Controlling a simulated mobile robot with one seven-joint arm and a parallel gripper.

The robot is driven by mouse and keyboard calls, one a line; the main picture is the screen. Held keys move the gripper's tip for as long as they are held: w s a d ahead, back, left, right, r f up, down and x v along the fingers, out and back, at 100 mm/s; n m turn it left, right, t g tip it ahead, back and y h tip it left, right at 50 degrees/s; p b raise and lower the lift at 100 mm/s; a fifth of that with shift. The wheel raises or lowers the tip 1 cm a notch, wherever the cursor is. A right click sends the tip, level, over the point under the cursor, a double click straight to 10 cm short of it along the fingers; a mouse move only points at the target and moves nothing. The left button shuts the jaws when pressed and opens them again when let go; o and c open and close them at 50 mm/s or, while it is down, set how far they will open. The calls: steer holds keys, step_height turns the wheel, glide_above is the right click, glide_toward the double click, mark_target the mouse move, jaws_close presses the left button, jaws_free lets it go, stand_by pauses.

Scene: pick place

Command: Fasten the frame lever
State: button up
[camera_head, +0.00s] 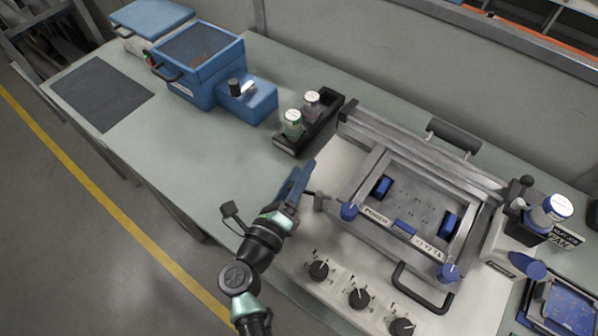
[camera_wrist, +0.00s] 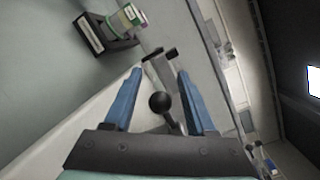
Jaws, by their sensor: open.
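The metal frame (camera_head: 372,160) lies on the light fixture at the right of the bench. At its left side a small lever (camera_head: 313,194) sticks out toward my gripper (camera_head: 302,174); its end is hidden by the fingers in the head view. In the wrist view a lever with a black ball knob (camera_wrist: 160,102) stands between the two blue fingers of my gripper (camera_wrist: 159,75). The fingers are apart, with space on both sides of the knob. I cannot tell whether either finger touches it.
A black tray (camera_head: 290,146) with two small bottles stands behind my gripper. A blue machine (camera_head: 200,62) is at the back left. Knobs (camera_head: 358,298) and a black handle (camera_head: 421,290) are along the fixture's front. The bench's left-middle is clear.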

jaws_close()
steer(key=shift+w, duration=0.1)
stand_by(0.3)
steer(key=m+g+h, duration=0.1)
steer(key=m+h+b, duration=0.1)
steer(key=w+d+m+g+h+b, duration=0.1)
steer(key=h, duration=0.1)
steer(key=shift+f+g, duration=0.15)
steer(key=shift+g, duration=0.15)
steer(key=shift+d+m+g+h+b, duration=0.35)
steer(key=shift+m+g+h+b, duration=0.25)
steer(key=shift+h+b, duration=0.1)
steer(key=shift+d+r+g, duration=0.1)
steer(key=shift+r+g, duration=0.1)
steer(key=shift+g, duration=0.1)
jaws_free()
